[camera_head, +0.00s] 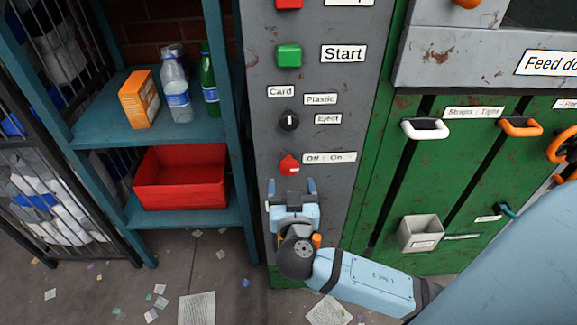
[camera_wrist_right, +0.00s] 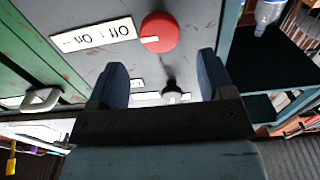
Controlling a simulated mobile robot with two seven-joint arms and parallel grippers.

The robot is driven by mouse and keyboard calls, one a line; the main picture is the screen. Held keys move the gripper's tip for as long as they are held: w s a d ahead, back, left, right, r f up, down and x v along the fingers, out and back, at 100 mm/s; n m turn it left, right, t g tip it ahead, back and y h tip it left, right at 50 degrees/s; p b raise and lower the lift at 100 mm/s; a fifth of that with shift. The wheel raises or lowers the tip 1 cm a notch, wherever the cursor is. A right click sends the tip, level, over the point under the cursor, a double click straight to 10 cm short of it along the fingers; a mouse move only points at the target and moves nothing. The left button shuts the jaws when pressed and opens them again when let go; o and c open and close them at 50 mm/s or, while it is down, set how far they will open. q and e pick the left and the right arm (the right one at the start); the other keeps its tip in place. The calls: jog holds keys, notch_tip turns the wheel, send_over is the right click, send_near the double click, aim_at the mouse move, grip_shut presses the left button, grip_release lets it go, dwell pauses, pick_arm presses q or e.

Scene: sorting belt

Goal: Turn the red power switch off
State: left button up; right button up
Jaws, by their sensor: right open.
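The red power switch (camera_head: 289,165) is a red knob on the grey control panel, left of the label "Off : On" (camera_head: 330,158). In the right wrist view the red switch (camera_wrist_right: 162,32) shows as a round red knob with a pale mark pointing toward the label (camera_wrist_right: 92,35). My right gripper (camera_head: 292,186) is just below the switch in the head view. Its fingers (camera_wrist_right: 163,75) are open and apart, with nothing between them, and I see no contact with the switch. My left gripper is not in view.
Above the switch are a black selector knob (camera_head: 289,120) and a green Start button (camera_head: 288,55). A blue shelf (camera_head: 95,130) at left holds bottles, an orange box (camera_head: 139,99) and a red bin (camera_head: 181,178). White (camera_head: 425,128) and orange handles are on the green machine at right.

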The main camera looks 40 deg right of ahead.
aim_at(290, 168)
jog(key=x, duration=0.7)
jog(key=c, duration=0.9)
